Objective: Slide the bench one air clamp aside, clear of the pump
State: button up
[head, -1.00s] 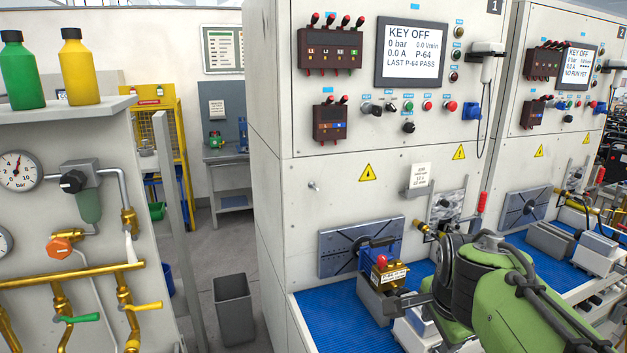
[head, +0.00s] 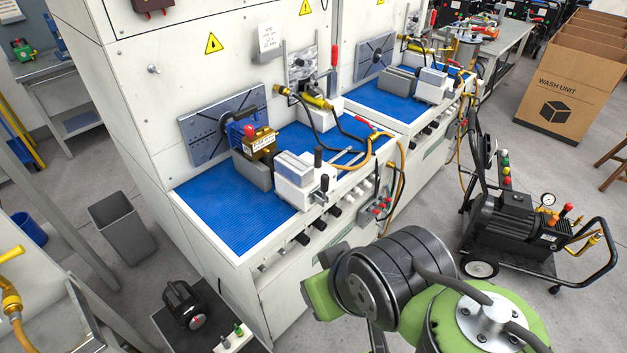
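The pump (head: 262,144), a brass and blue body with a red knob and a white label, sits on a grey block (head: 252,172) in front of the slotted faceplate on bench one. What looks like the bench one air clamp (head: 297,168), a grey-topped white block with a black handle, stands just right of and in front of the pump. I cannot tell whether the two touch. My green and black arm shows at the lower right, in front of the bench. My gripper's fingers are not visible.
The blue mat (head: 232,212) is bare at its left front. Yellow-fitted hoses (head: 318,102) loop behind and right of the clamp. A black pump cart (head: 512,225) stands on the floor at right. A low dark table with a motor (head: 185,305) is at lower left.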

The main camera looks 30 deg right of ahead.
aim_at(298, 178)
jog(key=i+l, duration=0.15)
jog(key=l, duration=0.2)
jog(key=i+l, duration=0.1)
jog(key=l, duration=0.25)
jog(key=i+l, duration=0.15)
jog(key=l, duration=0.2)
jog(key=i+l, duration=0.15)
jog(key=l, duration=0.2)
